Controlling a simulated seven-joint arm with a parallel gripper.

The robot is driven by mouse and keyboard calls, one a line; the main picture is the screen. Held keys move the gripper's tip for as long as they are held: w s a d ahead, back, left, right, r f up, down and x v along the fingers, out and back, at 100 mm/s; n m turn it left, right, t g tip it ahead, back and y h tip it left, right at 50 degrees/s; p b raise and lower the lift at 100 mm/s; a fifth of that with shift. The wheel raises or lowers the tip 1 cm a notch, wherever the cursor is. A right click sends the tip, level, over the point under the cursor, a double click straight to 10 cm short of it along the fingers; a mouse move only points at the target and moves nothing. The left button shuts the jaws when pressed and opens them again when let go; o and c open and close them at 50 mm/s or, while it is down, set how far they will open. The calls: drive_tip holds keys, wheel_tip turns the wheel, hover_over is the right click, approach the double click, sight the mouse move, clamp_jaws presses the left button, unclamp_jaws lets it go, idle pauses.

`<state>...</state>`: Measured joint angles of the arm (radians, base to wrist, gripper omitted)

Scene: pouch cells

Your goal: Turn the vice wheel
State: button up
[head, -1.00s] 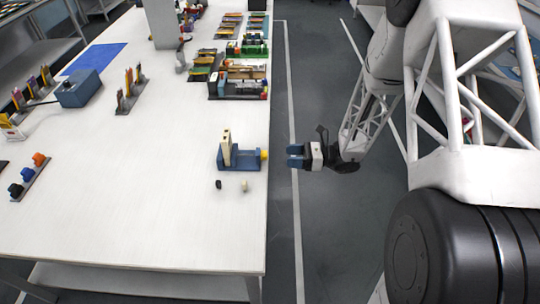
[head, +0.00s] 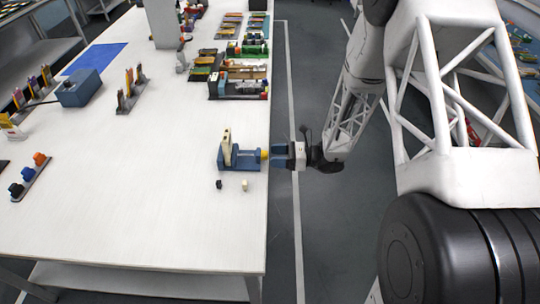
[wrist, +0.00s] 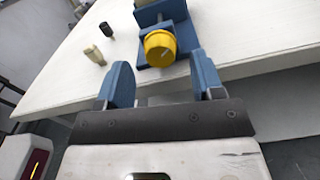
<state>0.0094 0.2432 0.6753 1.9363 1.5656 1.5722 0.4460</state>
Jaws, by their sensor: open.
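The blue vice (head: 240,158) sits near the right edge of the white table, with a pale upright piece (head: 227,147) at its left end. Its yellow wheel (head: 265,155) faces the table edge. In the wrist view the yellow wheel (wrist: 160,47) is close ahead, just beyond and between the fingertips. My gripper (head: 278,155) is at the table edge, right of the wheel, with its blue fingers pointing at it. In the wrist view my gripper (wrist: 160,75) is open, with nothing between the fingers.
A small black piece (head: 219,184) and a small cream piece (head: 244,185) stand in front of the vice. Trays of coloured items (head: 240,80) lie farther back.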

sight(264, 155)
drive_tip(key=shift+a, duration=1.2)
drive_tip(key=c, duration=0.9)
drive_tip(key=shift+n, duration=2.3)
drive_tip(key=o, duration=0.9)
